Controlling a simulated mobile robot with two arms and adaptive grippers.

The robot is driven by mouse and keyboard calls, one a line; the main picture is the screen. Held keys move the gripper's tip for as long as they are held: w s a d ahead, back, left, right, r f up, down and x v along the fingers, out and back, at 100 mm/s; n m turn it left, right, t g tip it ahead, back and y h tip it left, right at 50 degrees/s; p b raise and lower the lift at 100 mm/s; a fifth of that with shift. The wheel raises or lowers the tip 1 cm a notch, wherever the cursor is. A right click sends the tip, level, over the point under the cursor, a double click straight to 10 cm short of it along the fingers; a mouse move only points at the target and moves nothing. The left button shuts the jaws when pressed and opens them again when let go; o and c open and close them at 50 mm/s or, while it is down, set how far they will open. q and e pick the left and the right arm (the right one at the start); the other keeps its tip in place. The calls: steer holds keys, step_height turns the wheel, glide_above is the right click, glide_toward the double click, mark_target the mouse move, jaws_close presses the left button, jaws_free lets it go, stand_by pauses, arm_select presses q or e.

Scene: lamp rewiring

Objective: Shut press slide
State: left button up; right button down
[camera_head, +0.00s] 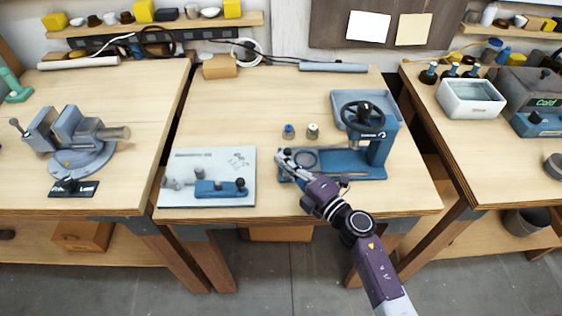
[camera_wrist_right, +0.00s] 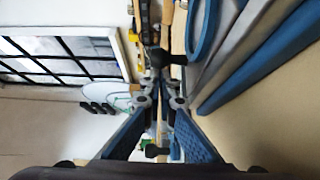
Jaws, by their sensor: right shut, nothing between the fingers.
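The blue press (camera_head: 378,148) stands at the right of the middle bench, with a black handwheel on top. Its low blue base, with a dark ring (camera_head: 306,158) on it, reaches left towards my right gripper (camera_head: 283,157). My right gripper is shut and empty at the left end of that base, low and in front of the ring. In the right wrist view, the shut fingers (camera_wrist_right: 160,88) are close to a black knob (camera_wrist_right: 172,58); I cannot tell if they touch. Blue press parts run along the right of that view. My gripper partly hides the slide area. My left gripper is not in view.
A white board (camera_head: 240,164) with a blue fixture (camera_head: 220,188) lies left of the press. Two small pots, one blue-topped (camera_head: 289,131) and one pale (camera_head: 313,131), stand behind my gripper.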

steer(key=shift+d, duration=0.2)
steer(key=d+b, duration=0.1)
steer(key=d, duration=1.2)
steer(key=shift+d+f+b, duration=0.1)
steer(key=shift+b, duration=0.2)
steer(key=shift+d, duration=0.1)
